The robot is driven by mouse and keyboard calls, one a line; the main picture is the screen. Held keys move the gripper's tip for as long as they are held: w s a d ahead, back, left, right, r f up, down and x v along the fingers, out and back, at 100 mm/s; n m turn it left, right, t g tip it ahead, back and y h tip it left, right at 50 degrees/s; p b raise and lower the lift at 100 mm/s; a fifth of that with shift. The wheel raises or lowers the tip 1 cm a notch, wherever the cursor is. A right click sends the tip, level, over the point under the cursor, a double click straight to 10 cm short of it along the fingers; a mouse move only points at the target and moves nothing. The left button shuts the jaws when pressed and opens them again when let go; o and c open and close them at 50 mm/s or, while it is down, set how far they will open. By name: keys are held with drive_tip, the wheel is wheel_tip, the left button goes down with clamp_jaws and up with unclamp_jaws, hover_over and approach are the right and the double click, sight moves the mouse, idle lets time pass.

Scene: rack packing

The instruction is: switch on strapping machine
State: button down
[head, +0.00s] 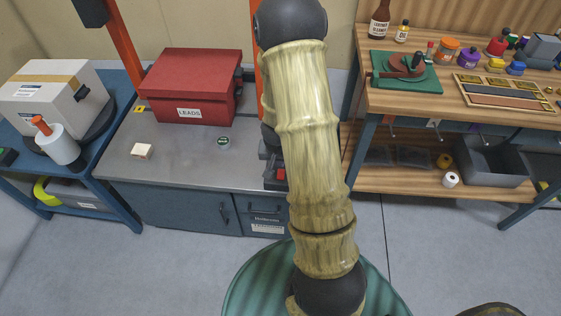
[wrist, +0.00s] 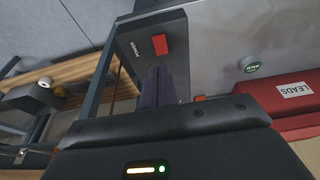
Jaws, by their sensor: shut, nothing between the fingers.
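The strapping machine (head: 180,160) has a grey top, blue cabinet and orange uprights. A red box labelled LEADS (head: 197,86) rests on it. In the head view, a dark control panel with a red switch (head: 281,174) is at its right end, partly behind my arm. In the wrist view, the grey panel (wrist: 135,42) carries a red switch (wrist: 159,44) beside small white lettering. My gripper (wrist: 158,72) is shut and empty, its tips pointing at the panel near the switch. I cannot tell whether they touch it, nor the switch's position. My arm hides the gripper in the head view.
A round green-labelled tin (head: 224,142) and a small pale block (head: 142,151) lie on the machine top. A blue table with a white carton (head: 55,95) stands left. A wooden workbench (head: 430,100) with bottles, jars and tools stands right. Open floor lies in front.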

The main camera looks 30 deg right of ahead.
drive_tip(key=v, duration=0.4)
drive_tip(key=shift+s+a+p, duration=0.3)
drive_tip(key=shift+s+p, duration=0.05)
drive_tip(key=s+a+r+n+p, duration=0.2)
drive_tip(key=s+a+r, duration=0.1)
drive_tip(key=r, duration=0.4)
drive_tip(key=s+a+r+n+y+p, duration=0.1)
drive_tip(key=s+a+r+n+p, duration=0.1)
drive_tip(key=r, duration=0.5)
drive_tip(key=s+a+r+n+p, duration=0.2)
drive_tip(key=s+a+r+p, duration=0.2)
drive_tip(key=a+r, duration=0.2)
wheel_tip(320, 180, up, 2)
drive_tip(key=shift+r+n+y, duration=0.1)
drive_tip(key=shift+n+y, duration=0.3)
drive_tip(key=shift+a, duration=0.1)
